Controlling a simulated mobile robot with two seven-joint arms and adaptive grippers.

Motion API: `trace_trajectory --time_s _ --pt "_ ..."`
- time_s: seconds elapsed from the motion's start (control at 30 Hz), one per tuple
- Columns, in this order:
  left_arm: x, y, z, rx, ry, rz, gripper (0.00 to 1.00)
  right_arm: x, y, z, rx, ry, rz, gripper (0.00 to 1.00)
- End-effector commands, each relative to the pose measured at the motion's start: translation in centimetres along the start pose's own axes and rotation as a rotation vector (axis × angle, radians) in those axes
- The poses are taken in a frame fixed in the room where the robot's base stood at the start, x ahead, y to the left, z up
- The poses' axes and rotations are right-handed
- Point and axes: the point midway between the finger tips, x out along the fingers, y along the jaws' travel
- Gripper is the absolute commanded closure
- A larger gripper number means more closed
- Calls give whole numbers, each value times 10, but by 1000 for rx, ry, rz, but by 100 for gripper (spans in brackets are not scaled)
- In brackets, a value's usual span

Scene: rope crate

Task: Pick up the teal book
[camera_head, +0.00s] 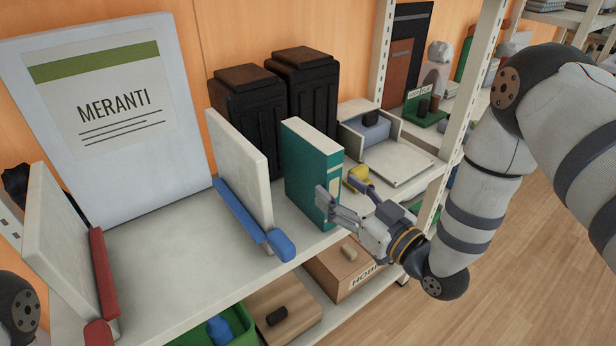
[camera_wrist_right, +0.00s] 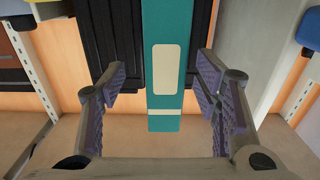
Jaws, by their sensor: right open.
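The teal book (camera_head: 305,170) stands upright on the shelf, its spine facing out, with a cream label and a cream stripe on the spine. My right gripper (camera_head: 340,193) is open and empty at the book's spine, coming in from the right. In the right wrist view the book (camera_wrist_right: 165,25) shows between the spread fingers of the gripper (camera_wrist_right: 164,82), with a gap on each side. I cannot tell whether the fingertips reach past the spine. My left gripper is not in view.
A pale upright panel with a blue foot (camera_head: 238,165) stands left of the book. Black bins (camera_head: 300,90) stand behind. A grey tray (camera_head: 400,165) and a small yellow object (camera_head: 358,175) are to the right. A white MERANTI board (camera_head: 105,180) leans at the back left.

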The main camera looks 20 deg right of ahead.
Motion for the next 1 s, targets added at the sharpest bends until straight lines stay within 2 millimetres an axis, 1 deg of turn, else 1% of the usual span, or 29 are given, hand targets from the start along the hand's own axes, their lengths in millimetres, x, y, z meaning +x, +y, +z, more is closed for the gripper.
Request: trace_trajectory --time_s 0.2,0.3,0.4,0.53,0.57,0.6,0.67,0.7,0.8,1.0 --pt "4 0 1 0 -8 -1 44 40 -5 3 0 2 -1 43" --pt "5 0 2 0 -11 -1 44 52 -5 3 1 0 0 43" --pt "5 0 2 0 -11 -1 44 55 -5 2 2 -1 0 43" --pt "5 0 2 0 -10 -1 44 55 -5 2 2 -1 0 43" --pt "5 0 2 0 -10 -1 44 54 -5 2 2 -1 0 48" --pt "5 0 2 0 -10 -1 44 54 -5 2 2 -1 0 57" --pt "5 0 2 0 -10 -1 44 54 -4 2 2 -1 0 71" --pt "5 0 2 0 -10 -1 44 54 -4 2 1 -1 0 80" --pt "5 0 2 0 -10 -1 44 54 -4 2 1 -1 0 100" --pt "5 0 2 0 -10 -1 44 54 -4 1 1 2 1 100"
